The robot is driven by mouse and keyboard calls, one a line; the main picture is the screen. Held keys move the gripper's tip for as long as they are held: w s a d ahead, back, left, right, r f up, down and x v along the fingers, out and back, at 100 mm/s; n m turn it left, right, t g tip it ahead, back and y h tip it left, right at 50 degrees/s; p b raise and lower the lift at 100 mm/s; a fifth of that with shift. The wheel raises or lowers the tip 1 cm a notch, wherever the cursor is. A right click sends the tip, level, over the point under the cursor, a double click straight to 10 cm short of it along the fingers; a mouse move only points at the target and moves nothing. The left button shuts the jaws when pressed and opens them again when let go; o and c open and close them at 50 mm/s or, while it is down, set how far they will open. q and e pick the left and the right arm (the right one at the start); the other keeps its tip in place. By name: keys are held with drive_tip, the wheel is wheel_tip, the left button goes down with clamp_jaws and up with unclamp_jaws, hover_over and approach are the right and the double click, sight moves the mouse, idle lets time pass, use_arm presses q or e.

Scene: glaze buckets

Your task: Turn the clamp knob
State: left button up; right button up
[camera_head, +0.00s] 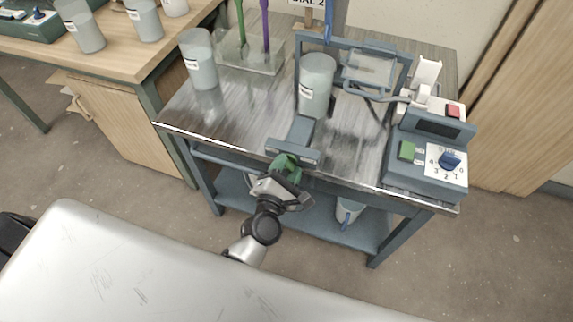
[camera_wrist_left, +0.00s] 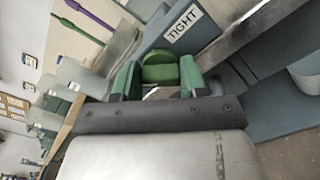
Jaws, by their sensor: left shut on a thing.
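The green clamp knob (camera_head: 285,163) is at the front edge of the metal bench, below a grey-blue clamp block (camera_head: 293,150). My left gripper (camera_head: 284,179) reaches it from the front and is shut on it, covering much of it. In the left wrist view the knob (camera_wrist_left: 160,73) sits between the green-tipped fingers of the gripper (camera_wrist_left: 160,82). A white "TIGHT" label (camera_wrist_left: 184,24) shows on the clamp beyond the knob. My right gripper is in neither view.
A grey bucket (camera_head: 317,88) stands in the frame of the mixer stand (camera_head: 297,72). A control box (camera_head: 428,165) with a green button and blue dial is on the right. Another bucket (camera_head: 200,62) stands at the left. The bench front left is clear.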

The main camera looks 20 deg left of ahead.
use_arm(q)
drive_tip(key=m+p, duration=0.2)
drive_tip(key=m, duration=0.3)
drive_tip(key=shift+d+m+p, duration=0.1)
drive_tip(key=shift+m+p, duration=0.2)
drive_tip(key=shift+p, duration=0.05)
drive_tip(key=m+p, duration=0.2)
drive_tip(key=m, duration=0.3)
drive_tip(key=shift+f+p, duration=0.1)
drive_tip(key=shift+p, duration=0.2)
drive_tip(key=m+p, duration=0.2)
drive_tip(key=m, duration=0.4)
drive_tip(key=shift+f, duration=0.15)
drive_tip(key=shift+f+m+p, duration=0.15)
drive_tip(key=shift+m+p, duration=0.65)
drive_tip(key=shift+m, duration=1.4)
drive_tip(key=o, duration=0.9)
drive_tip(key=s, duration=1)
drive_tip(key=shift+s+a, duration=0.3)
drive_tip(key=shift+s, duration=0.1)
